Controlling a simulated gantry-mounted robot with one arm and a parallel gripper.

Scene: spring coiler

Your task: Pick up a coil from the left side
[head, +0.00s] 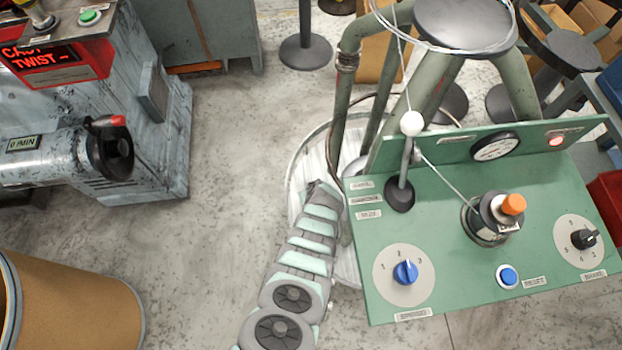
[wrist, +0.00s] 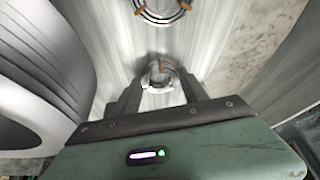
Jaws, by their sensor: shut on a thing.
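In the wrist view, my gripper (wrist: 160,88) is shut on a small metal wire coil (wrist: 158,67), which sits between the two fingertips. The coil is a ring with brownish ties. A second, similar coil (wrist: 163,20) with orange-brown ties lies farther off, at the top edge of the wrist view. Both are seen against a pale, streaked metal surface (wrist: 105,30). In the head view my arm reaches up over the round, pale container beside the green panel. My fingers and the coils cannot be made out there.
The green control panel (head: 470,260) with knobs and a lever stands right of my arm. The round container's rim (head: 292,172) shows behind the arm. A grey machine (head: 150,150) and brown drum (head: 75,300) stand at left. Open floor (head: 230,130) lies between.

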